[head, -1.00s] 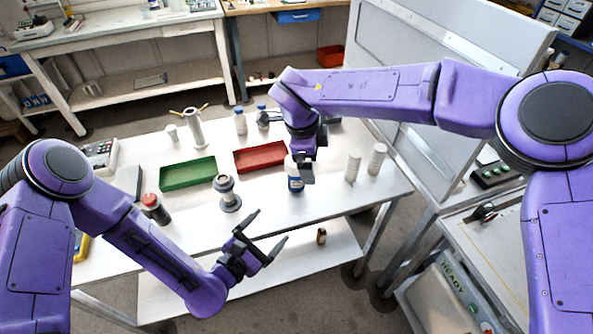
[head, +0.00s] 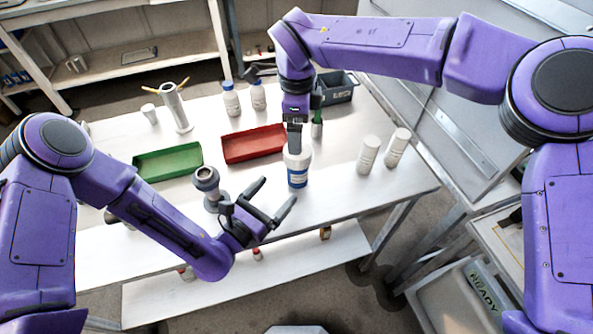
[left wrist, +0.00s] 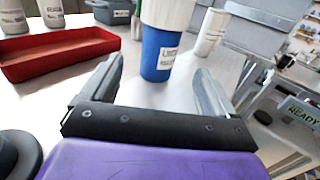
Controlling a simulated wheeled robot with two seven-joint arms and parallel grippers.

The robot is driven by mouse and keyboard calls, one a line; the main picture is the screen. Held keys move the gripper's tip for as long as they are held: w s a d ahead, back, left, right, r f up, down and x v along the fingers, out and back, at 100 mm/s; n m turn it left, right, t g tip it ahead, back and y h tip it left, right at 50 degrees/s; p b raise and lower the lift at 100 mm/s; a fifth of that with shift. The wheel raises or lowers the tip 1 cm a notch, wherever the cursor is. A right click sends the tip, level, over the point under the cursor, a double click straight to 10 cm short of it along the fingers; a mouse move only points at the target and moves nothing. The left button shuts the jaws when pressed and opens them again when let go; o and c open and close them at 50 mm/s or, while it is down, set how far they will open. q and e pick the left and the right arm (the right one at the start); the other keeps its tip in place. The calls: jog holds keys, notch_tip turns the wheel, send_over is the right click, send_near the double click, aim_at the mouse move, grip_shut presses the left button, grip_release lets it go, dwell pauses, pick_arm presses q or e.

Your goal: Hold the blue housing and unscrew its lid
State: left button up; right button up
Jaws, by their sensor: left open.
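The blue housing (head: 298,179) stands upright near the front edge of the white table, with a wide white lid (head: 290,160) on top. My left gripper (head: 277,193) is open and empty, with its fingers pointing at the housing from the lower left. In the left wrist view the blue body (left wrist: 155,58) shows ahead between the two spread fingers, with the white lid (left wrist: 168,12) cut by the top edge. My right gripper (head: 295,142) points down at the lid from above. Its fingers overlap in this view, so its opening and any grip on the lid are unclear.
A grey flanged part (head: 207,180) stands left of the housing, close to my left gripper. Red (head: 254,145) and green (head: 168,162) trays lie behind. Two white containers (head: 368,155) stand to the right, and a dark bin (head: 338,87) is at the back.

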aim_at(291, 175)
pick_arm(q)
jog(key=x, duration=0.9)
jog(key=shift+w+d, duration=0.15)
jog(key=shift+d, duration=0.1)
pick_arm(e)
jog(key=shift+w+d, duration=0.1)
jog(key=shift+d, duration=0.05)
pick_arm(q)
jog(key=shift+w+d, duration=0.1)
jog(key=shift+w, duration=0.2)
pick_arm(e)
jog(key=shift+w, duration=0.1)
